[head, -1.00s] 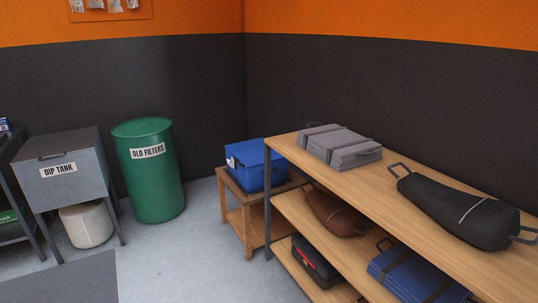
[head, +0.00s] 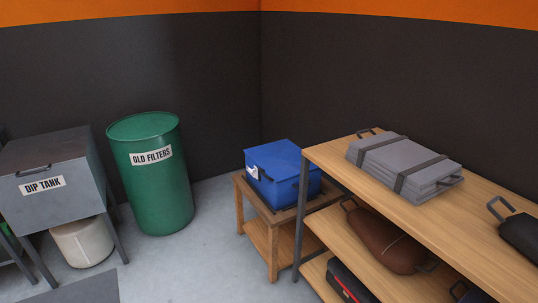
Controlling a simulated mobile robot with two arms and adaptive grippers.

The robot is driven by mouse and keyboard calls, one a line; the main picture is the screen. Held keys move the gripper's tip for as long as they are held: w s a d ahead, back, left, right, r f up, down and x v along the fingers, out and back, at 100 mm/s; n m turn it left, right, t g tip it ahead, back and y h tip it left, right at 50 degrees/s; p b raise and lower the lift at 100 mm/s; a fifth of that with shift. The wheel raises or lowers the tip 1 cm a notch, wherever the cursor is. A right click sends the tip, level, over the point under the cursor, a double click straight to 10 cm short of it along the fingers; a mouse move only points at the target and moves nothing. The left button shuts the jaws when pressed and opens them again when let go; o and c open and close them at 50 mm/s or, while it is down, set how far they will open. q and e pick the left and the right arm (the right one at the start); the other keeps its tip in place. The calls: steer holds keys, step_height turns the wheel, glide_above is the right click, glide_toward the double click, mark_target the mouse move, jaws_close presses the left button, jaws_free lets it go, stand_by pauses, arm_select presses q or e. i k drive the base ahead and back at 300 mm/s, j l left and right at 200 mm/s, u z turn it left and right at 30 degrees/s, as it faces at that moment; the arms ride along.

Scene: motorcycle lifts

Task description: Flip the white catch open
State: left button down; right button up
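A blue box (head: 283,172) with a lid stands on a small wooden table (head: 258,238) in the corner of the room. A small white catch (head: 252,172) shows on its left-facing side, near the lid's edge. The catch is too small to tell its exact position. The lid looks closed. Neither of my grippers is in view.
A wooden shelf (head: 339,162) stands close on the right of the small table, holding a grey strapped case (head: 404,166) and a brown bag (head: 385,240). A green drum (head: 150,195) and a dip tank (head: 48,190) stand at left. Grey floor (head: 190,270) between them is clear.

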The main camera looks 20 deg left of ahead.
mark_target(254, 170)
steer(key=i+j, duration=0.2)
steer(key=j, duration=0.15)
steer(key=i+j, duration=0.25)
steer(key=i+j+z, duration=0.1)
steer(key=j, duration=0.35)
steer(key=i+j, duration=0.5)
steer(key=j, duration=0.25)
steer(key=i+j, duration=0.2)
steer(key=j, duration=0.15)
steer(key=i+j+z, duration=0.1)
steer(key=j, duration=0.25)
steer(key=i+j, duration=0.3)
steer(key=j+z, duration=0.05)
steer(key=j, duration=0.05)
